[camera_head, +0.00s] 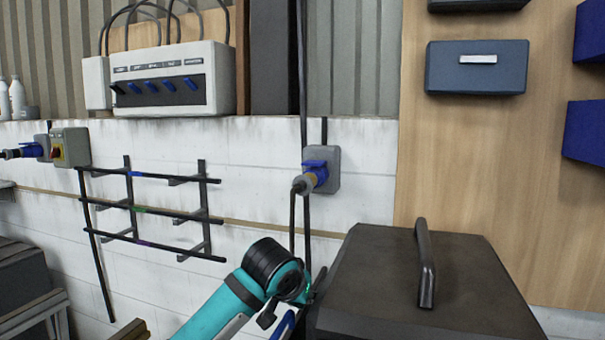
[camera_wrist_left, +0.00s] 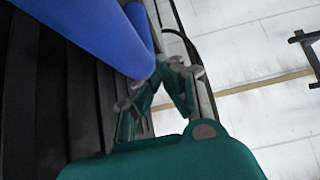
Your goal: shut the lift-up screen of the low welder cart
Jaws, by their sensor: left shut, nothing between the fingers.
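The welder cart (camera_head: 365,275) is a dark box with a flat top at the lower right of the head view. A black bar handle (camera_head: 425,265) stands on its top. My left arm reaches in from the bottom, and its gripper (camera_head: 314,284) is beside the cart's left edge, mostly hidden. In the left wrist view the teal fingers (camera_wrist_left: 162,88) are shut with nothing between them. They are close to a blue part (camera_wrist_left: 85,30) and a dark ribbed surface (camera_wrist_left: 70,110). I cannot tell whether either is the lift-up screen. My right gripper is out of view.
A wall socket with a blue plug (camera_head: 316,175) and hanging cables is behind the gripper. A black rod rack (camera_head: 150,210) is on the white wall, left. A grey control box (camera_head: 170,80) sits on the ledge. Blue bins (camera_head: 477,75) hang on the wooden panel, right.

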